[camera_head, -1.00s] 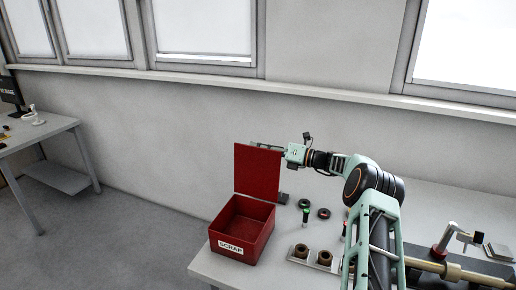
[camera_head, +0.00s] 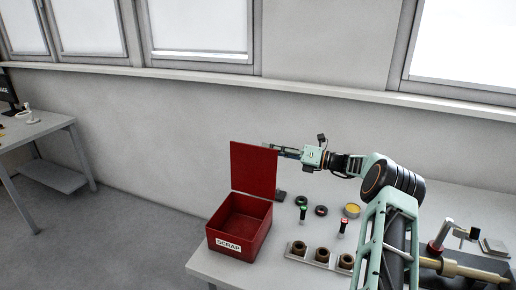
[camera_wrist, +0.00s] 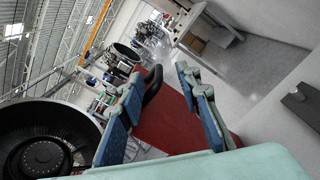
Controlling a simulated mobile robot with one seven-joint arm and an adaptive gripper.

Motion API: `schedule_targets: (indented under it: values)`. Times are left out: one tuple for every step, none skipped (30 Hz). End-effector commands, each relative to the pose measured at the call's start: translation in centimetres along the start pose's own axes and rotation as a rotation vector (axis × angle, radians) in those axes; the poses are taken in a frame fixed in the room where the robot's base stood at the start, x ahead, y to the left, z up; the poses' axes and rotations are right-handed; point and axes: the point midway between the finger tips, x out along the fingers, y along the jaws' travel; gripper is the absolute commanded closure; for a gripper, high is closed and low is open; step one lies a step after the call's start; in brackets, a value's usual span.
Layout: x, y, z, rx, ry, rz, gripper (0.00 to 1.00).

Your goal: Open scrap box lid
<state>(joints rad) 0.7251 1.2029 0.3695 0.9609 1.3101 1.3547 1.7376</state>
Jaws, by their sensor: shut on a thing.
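The red scrap box (camera_head: 238,228) stands open on the workbench, with a white SCRAP label on its front. Its lid (camera_head: 252,170) stands upright at the back edge, and the inside looks empty. My gripper (camera_head: 278,150) is at the lid's upper right edge, its fingers reaching toward the lid from the right. In the wrist view, the red lid (camera_wrist: 172,115) and a dark curved handle (camera_wrist: 153,84) show between the two blue-padded fingers (camera_wrist: 165,110). The exact contact is hard to see.
The wall is close behind. Floor lies left.

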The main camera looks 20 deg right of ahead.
Motion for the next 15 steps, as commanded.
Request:
schedule_targets:
  values:
    - [-1.9, -0.9, -0.7, 0.007, 0.008, -0.019, 0.74]
    - [-2.5, -0.9, -0.7, 0.007, 0.007, -0.019, 0.74]
    - [-3.2, -0.8, -0.7, 0.006, 0.007, -0.020, 0.74]
    - [-3.6, -0.7, -0.6, 0.005, 0.007, -0.018, 0.74]
    - [-4.0, -0.6, -0.5, 0.004, 0.006, -0.016, 0.74]
    - [-4.4, -0.5, -0.4, 0.003, 0.005, -0.014, 0.74]
    - [-4.7, -0.5, -0.4, 0.002, 0.004, -0.013, 0.74]
    - [-4.9, -0.4, -0.3, 0.002, 0.004, -0.012, 0.74]
    - [-5.1, -0.3, -0.3, 0.001, 0.004, -0.011, 0.74]
    - [-5.3, -0.3, -0.3, 0.001, 0.004, -0.010, 0.74]
    - [-5.4, -0.2, -0.2, 0.000, 0.004, -0.009, 0.74]
    - [-5.5, -0.2, -0.2, 0.000, 0.004, -0.008, 0.74]
    - [-5.5, -0.2, -0.2, 0.000, 0.003, -0.008, 0.74]
    - [-5.5, -0.2, -0.2, -0.001, 0.003, -0.008, 0.74]
    - [-5.5, -0.1, -0.1, -0.001, 0.003, -0.007, 0.74]
